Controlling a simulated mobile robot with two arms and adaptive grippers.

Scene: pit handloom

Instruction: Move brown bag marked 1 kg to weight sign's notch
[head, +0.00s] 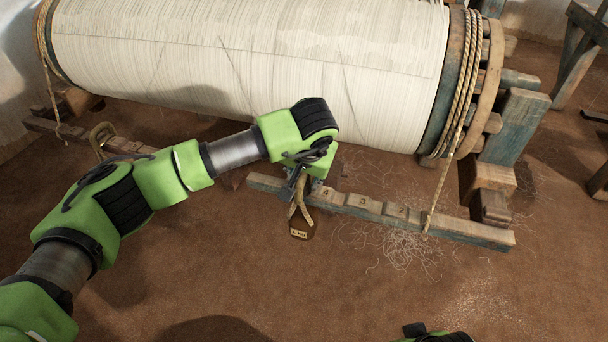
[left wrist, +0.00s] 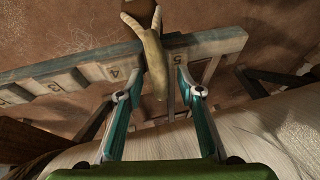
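The brown bag marked 1 kg (head: 300,231) hangs at the front of the numbered wooden beam (head: 455,228), its pale loop (head: 294,211) reaching up to the beam. My left gripper (head: 298,182) is over the beam at that loop. In the left wrist view, the fingers of the left gripper (left wrist: 160,88) stand apart, with the loop (left wrist: 154,62) between them and a gap on both sides. The loop crosses the beam between the marks 4 and 5; the bag (left wrist: 143,12) is cut off by the top edge. I cannot make out a weight sign. My right gripper's fingers are not visible.
A large roller wound with white warp (head: 260,50) lies behind the beam. A rope (head: 450,150) hangs from its right end down to the beam. Another loop (head: 101,138) sits at a wooden bar on the left. Loose threads (head: 405,245) lie on the otherwise clear brown floor.

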